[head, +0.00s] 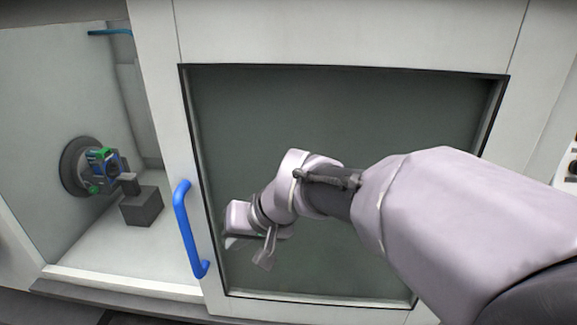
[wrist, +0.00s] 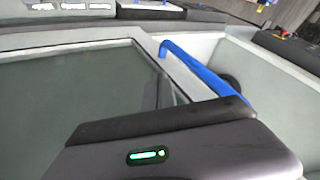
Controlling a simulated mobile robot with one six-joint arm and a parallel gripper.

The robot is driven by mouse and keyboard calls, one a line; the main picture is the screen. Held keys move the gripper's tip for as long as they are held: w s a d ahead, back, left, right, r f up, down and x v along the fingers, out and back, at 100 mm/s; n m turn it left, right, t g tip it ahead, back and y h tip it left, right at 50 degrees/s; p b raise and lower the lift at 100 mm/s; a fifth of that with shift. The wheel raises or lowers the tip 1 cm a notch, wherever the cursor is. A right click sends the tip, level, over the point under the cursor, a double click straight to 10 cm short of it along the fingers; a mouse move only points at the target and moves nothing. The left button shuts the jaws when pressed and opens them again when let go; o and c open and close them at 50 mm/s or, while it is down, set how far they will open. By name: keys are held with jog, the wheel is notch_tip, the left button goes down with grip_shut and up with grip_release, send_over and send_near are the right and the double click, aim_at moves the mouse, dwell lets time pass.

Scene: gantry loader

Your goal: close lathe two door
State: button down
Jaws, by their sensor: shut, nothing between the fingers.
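The lathe door (head: 160,110) is a white sliding panel with a large dark window (head: 330,110). It stands open, with the machine's interior showing to its left. A blue vertical bar handle (head: 185,230) is on the door's left edge; it also shows in the wrist view (wrist: 190,62), beyond my gripper's dark body. My gripper (head: 231,243) is in front of the window's lower left, just right of the handle and apart from it in the picture. It is shut and empty. Its fingertips are hard to make out, and the wrist view hides them.
Inside the opening are a round chuck (head: 76,167) with blue and green parts and a grey block (head: 142,206) on the white floor. A blue bar (head: 108,32) shows at the upper left. A dark sill (head: 110,291) runs below the opening. A control panel edge (head: 571,165) is at the far right.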

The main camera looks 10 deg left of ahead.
jog(key=a+f, duration=0.4)
jog(key=a, duration=0.3)
jog(key=shift+w+f, duration=0.35)
jog(key=shift+f, duration=0.05)
jog(key=shift+a, duration=0.15)
